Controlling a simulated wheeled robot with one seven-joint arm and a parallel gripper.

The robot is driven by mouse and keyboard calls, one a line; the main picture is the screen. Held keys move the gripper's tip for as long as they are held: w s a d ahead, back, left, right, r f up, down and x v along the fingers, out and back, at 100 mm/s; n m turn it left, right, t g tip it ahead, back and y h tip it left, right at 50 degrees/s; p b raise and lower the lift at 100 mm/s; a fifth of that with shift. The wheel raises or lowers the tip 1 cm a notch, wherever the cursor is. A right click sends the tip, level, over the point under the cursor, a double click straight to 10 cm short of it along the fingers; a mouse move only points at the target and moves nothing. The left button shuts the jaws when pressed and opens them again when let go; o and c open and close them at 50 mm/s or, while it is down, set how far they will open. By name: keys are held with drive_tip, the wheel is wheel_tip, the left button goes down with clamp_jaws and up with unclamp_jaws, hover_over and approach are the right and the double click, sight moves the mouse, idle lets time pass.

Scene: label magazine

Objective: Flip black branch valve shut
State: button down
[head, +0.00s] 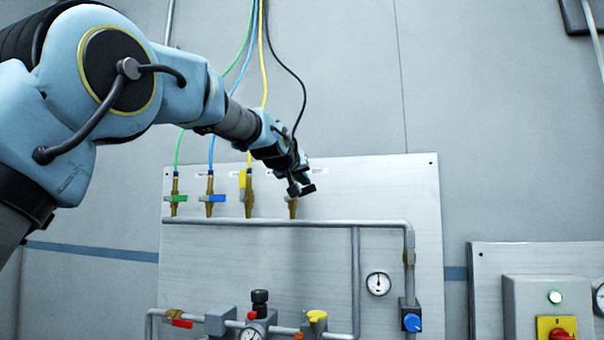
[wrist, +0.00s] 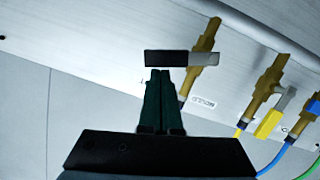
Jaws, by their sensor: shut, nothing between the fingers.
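The black branch valve has a brass body (head: 293,208) and a black-gripped lever (head: 307,189) at the right end of the valve row. In the wrist view its black grip (wrist: 165,57) lies crosswise, or nearly so, to its brass body (wrist: 203,48). My gripper (head: 297,184) is at this lever. In the wrist view the shut, empty fingertips (wrist: 158,71) meet the lower edge of the black grip. I cannot tell whether they touch it. The fingers and wrist partly hide the valve's top in the head view.
The yellow valve (head: 243,180) stands close left, its lever in line with its body. The blue lever (head: 215,198) and green lever (head: 177,198) lie crosswise. Coloured hoses rise above. A grey pipe (head: 285,223) runs below; a gauge (head: 378,283) and blue knob (head: 412,322) sit lower right.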

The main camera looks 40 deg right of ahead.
drive_tip(key=shift+s+d+f+m+b, duration=0.25)
drive_tip(key=shift+s+f+m+b, duration=0.15)
drive_tip(key=shift+f+m, duration=0.35)
drive_tip(key=shift+f+t+y, duration=0.15)
drive_tip(key=shift+t+y, duration=0.15)
drive_tip(key=shift+s+f+b, duration=0.1)
drive_tip(key=shift+b, duration=0.2)
drive_tip(key=s+a+r+b, duration=0.2)
drive_tip(key=s+a+r, duration=0.3)
drive_tip(key=a, duration=0.3)
drive_tip(key=shift+r, duration=0.7)
drive_tip(key=shift+a, duration=0.1)
